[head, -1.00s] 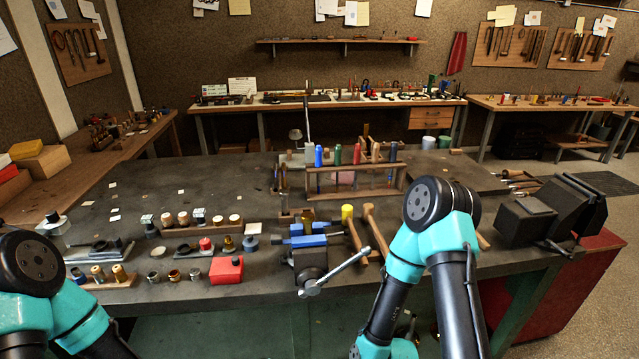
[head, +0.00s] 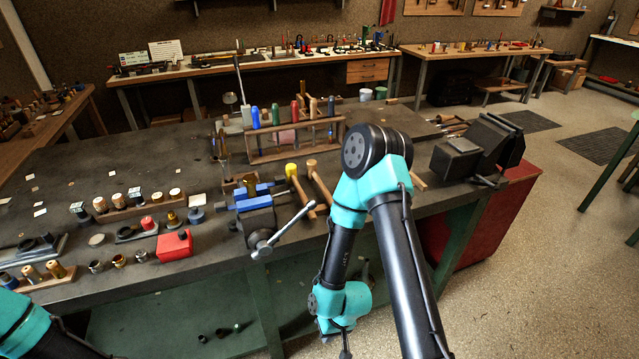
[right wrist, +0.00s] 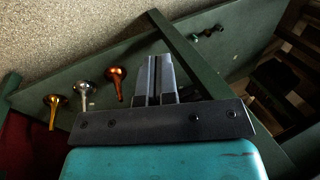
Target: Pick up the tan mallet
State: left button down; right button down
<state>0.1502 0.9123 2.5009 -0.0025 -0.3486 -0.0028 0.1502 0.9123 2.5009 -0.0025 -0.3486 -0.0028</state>
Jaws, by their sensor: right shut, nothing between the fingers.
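The tan mallet (head: 319,181) lies on the dark workbench (head: 120,241) in the head view, between a yellow-headed mallet (head: 293,176) and my right arm. Its pale head faces the tool rack and its wooden handle points toward the front edge. My right gripper (head: 345,349) hangs low in front of the bench, well below the mallet, with its tips at the picture's bottom edge. In the right wrist view the gripper (right wrist: 154,75) has its fingers together and empty. The mallet is not in that view. Only part of my left arm shows; its gripper is out of frame.
A blue-jawed vise (head: 256,212) with a long handle stands left of the mallets. A wooden rack (head: 296,151) stands behind, a dark vise (head: 479,150) to the right. Several mouthpieces, one copper (right wrist: 116,76), show on a green surface near the gripper in the wrist view.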

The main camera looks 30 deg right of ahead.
jog(key=c, duration=1.8)
grip_release()
jog(key=shift+c, duration=0.2)
jog(key=o, duration=1)
jog(key=shift+c, duration=0.2)
